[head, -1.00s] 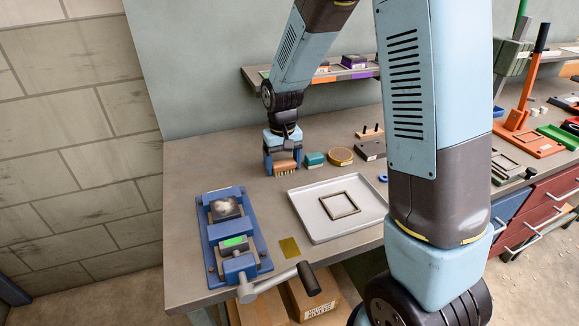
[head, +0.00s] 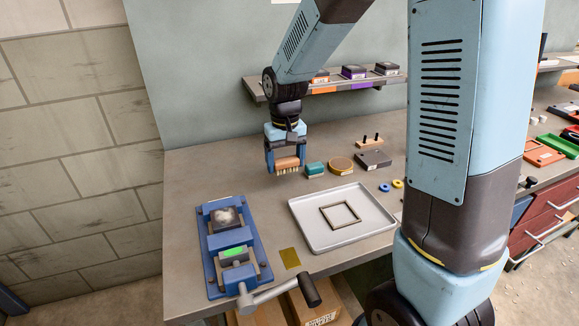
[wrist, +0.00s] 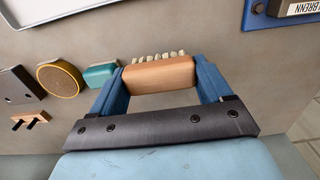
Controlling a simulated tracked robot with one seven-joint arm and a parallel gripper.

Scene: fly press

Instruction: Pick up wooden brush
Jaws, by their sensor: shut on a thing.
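The wooden brush (head: 287,164) has a brown wooden body and pale bristles pointing down. My gripper (head: 286,162) is shut on it, with one blue finger at each end of the wooden body. In the head view the brush appears held a little above the bench, near the back left. In the wrist view the brush (wrist: 160,72) spans between the two fingers of my gripper (wrist: 158,75), its bristles showing along the far edge.
A teal block (head: 315,169), a round yellow-rimmed disc (head: 340,165) and a dark block (head: 373,160) stand right of the brush. A grey tray (head: 378,221) with a square frame lies in front. A blue vise-like fixture (head: 231,250) is at front left. A shelf (head: 330,88) hangs behind.

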